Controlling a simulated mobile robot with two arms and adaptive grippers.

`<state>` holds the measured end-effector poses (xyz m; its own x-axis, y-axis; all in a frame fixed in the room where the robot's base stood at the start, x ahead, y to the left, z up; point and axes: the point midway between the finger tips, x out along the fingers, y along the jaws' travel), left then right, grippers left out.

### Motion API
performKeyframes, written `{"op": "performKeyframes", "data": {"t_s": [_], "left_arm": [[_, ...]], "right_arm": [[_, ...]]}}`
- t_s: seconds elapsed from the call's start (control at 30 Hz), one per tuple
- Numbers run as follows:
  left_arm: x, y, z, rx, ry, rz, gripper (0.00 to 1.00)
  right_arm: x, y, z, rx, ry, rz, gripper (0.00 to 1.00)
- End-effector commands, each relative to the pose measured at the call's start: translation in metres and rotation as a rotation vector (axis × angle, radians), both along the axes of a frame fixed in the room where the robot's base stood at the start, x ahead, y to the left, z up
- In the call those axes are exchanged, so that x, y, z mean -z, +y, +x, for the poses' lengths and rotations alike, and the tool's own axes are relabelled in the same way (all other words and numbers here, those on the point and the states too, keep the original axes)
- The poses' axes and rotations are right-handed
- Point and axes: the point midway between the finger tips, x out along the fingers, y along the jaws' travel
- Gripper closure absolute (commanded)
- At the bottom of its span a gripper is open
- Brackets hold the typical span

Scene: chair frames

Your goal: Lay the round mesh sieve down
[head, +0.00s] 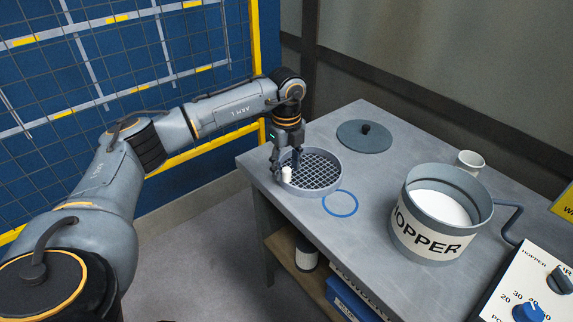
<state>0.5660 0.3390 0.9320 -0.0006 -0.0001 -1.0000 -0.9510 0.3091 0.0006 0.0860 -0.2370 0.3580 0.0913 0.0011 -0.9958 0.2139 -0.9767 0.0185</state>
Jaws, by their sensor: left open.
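The round mesh sieve (313,172) lies flat on the grey table near its left edge, mesh facing up. My left gripper (286,170) is open at the left side of the sieve's rim, pointing down, with its fingers close around or beside the rim; whether they touch it I cannot tell. A small white piece shows between or beside the fingers. My right gripper is not in view.
A blue ring (341,203) lies on the table (330,240) just right of the sieve. A grey lid (364,136) with a knob lies behind. The hopper (432,225) with white contents, a white mug (469,163) and a control panel (535,285) stand to the right.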

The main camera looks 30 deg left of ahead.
Motion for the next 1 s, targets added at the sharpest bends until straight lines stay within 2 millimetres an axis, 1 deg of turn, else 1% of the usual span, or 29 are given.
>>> {"op": "performKeyframes", "data": {"t_s": [0.07,0.17,0.27,0.4,0.5,0.6,0.7,0.8,1.0], "left_arm": [[-0.004,0.000,0.001,0.000,-0.002,-0.001,0.52],[-0.016,0.000,0.001,0.000,-0.004,0.000,0.52],[-0.036,0.000,0.001,0.001,-0.005,-0.002,0.52],[-0.068,0.000,0.001,0.001,-0.006,-0.001,0.52],[-0.088,0.000,0.001,0.000,-0.005,-0.002,0.52],[-0.103,0.000,0.001,0.000,-0.005,-0.002,0.52],[-0.113,0.000,0.001,0.000,-0.002,-0.001,0.52],[-0.119,0.000,0.000,0.000,-0.002,-0.001,0.52],[-0.120,0.000,0.000,0.000,-0.001,0.000,0.52]], "right_arm": [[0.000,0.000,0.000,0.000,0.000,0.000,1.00],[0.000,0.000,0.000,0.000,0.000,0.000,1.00],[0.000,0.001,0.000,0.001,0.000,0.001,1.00],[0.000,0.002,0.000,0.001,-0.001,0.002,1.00],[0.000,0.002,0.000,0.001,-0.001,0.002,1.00],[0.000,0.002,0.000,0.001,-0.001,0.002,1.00],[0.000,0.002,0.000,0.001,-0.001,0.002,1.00],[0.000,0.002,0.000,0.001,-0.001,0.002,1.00],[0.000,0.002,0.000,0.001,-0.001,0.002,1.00]]}}
